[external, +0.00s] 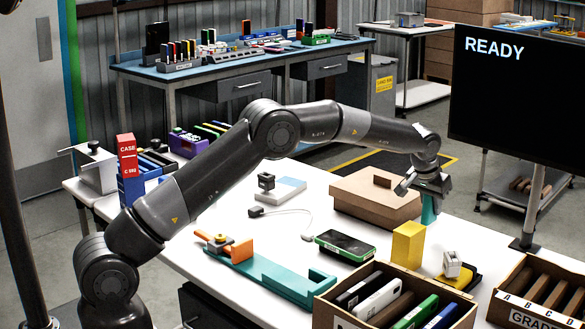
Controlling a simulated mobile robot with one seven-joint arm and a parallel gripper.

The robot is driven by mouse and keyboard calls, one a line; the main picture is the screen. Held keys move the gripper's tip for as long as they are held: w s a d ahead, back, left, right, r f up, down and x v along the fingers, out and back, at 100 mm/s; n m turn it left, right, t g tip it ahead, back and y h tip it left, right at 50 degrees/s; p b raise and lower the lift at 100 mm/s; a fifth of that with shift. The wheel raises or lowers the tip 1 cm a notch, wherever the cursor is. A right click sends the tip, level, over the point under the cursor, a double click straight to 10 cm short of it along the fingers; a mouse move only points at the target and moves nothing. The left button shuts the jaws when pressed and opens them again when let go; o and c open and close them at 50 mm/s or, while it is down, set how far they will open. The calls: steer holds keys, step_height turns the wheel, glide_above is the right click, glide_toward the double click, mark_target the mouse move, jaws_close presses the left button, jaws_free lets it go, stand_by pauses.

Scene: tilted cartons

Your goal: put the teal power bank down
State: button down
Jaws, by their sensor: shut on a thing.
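The teal power bank (428,211) hangs upright from my gripper (427,193), which is shut on its upper part. It is at the right side of a closed brown carton (372,205). I cannot tell whether its lower end touches the table, as the yellow block's area and the small scale hide little but the gap is too small to judge. An open carton (322,311) at the front holds several power banks in black, white, green and blue, leaning in a row.
A teal fixture (270,277) with an orange clamp lies on the white table (205,268). A green-edged black device (345,246), a yellow block (408,245) and a small white device (452,264) stand near the front carton. A lettered divided box (511,308) is at right.

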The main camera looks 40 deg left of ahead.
mark_target(430, 221)
steer(key=shift+f, duration=2.3)
steer(key=shift+f, duration=0.1)
steer(key=c, duration=1.3)
jaws_free()
steer(key=shift+o, duration=0.2)
